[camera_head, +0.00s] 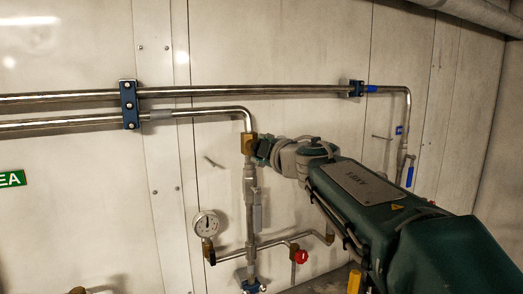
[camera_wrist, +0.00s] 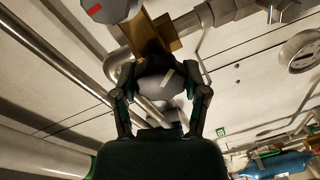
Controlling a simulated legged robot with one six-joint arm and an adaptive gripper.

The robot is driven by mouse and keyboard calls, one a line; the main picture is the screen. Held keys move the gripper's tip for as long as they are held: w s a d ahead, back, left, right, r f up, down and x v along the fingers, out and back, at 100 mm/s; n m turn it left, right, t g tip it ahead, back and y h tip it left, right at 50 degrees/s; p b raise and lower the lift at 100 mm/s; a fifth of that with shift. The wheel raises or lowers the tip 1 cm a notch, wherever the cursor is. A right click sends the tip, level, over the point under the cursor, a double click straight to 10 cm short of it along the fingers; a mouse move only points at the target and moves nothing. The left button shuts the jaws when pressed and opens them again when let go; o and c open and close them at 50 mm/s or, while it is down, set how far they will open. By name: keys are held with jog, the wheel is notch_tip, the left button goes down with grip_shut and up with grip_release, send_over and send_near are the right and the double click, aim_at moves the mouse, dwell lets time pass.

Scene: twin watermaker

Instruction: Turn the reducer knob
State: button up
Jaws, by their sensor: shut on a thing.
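The reducer is a brass body (camera_head: 248,143) on the vertical pipe, just below the bend of the lower horizontal pipe. In the wrist view its brass body (camera_wrist: 152,38) is at the top middle. The grey rounded reducer knob (camera_wrist: 158,80) with a pale mark sits below it, between my fingers. My gripper (camera_wrist: 161,76) is shut on the knob, one finger on each side. In the head view my gripper (camera_head: 263,148) reaches the brass body from the right. The knob is hidden there behind my gripper.
A round gauge (camera_head: 206,224) and a red knob (camera_head: 301,257) are on the lower pipework. Two horizontal pipes (camera_head: 230,91) run along the pale wall, held by blue clamps (camera_head: 129,104). A blue-handled valve (camera_head: 410,177) is at the right.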

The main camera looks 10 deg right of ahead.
jog(key=shift+f, duration=0.2)
jog(key=o, duration=1.2)
jog(key=shift+a, duration=0.1)
jog(key=shift+c, duration=0.2)
jog(key=shift+r, duration=0.1)
jog(key=shift+a, duration=0.1)
jog(key=shift+s, duration=0.1)
jog(key=f+v, duration=0.1)
jog(key=v, duration=1)
jog(key=shift+s+r, duration=0.35)
jog(key=shift+s, duration=0.05)
